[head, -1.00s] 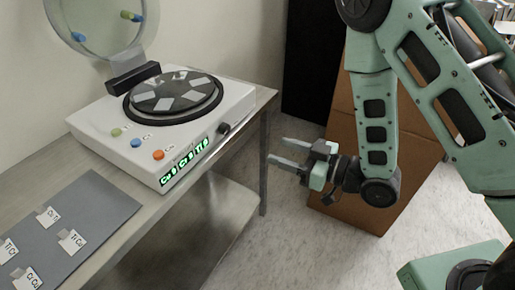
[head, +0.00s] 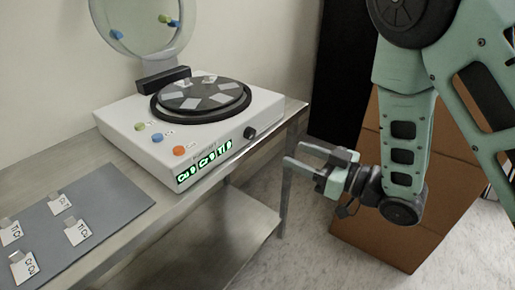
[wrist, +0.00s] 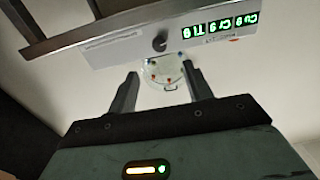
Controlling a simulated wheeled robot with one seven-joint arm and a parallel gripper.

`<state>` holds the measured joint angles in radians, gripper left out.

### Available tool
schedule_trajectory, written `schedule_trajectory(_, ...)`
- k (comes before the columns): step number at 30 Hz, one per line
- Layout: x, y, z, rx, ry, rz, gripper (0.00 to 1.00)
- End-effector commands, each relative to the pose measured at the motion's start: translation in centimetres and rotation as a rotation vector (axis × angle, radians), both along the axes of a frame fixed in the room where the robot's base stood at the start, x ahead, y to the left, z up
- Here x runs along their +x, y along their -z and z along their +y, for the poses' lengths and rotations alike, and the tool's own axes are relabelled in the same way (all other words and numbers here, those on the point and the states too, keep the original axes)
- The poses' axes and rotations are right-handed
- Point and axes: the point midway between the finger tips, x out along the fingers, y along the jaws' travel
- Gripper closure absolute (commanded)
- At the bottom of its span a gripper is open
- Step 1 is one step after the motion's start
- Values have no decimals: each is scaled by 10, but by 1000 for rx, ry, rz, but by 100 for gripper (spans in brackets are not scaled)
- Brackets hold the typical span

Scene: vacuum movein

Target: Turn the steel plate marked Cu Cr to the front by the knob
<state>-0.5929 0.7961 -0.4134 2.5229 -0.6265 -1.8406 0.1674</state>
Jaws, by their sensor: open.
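The white machine (head: 150,150) stands on the bench with a round dark turntable (head: 203,89) on top. Several pale steel plates (head: 190,103) lie around the turntable; their marks are too small to read, so I cannot tell which is Cu Cr. A dark round knob (head: 249,132) sits on the front face, right of the green display; it also shows in the wrist view (wrist: 160,43). My gripper (head: 293,156) is open and empty, to the right of the knob and apart from it. In the wrist view the knob appears beyond and between my fingers (wrist: 160,78).
A grey mat (head: 110,195) with several small labelled plates lies at the bench's left. A round clear lid (head: 140,25) stands raised behind the turntable. Coloured buttons (head: 180,151) line the machine's front. A brown box (head: 380,235) stands behind my arm.

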Motion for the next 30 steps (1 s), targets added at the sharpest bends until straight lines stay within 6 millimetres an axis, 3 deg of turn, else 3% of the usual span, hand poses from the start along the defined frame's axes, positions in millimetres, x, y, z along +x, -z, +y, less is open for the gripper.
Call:
schedule_trajectory(12,6,1,10,18,12,0,50)
schedule_trajectory(24,57,-2,76,16,10,3,50)
schedule_trajectory(30,72,-2,93,14,13,4,50)
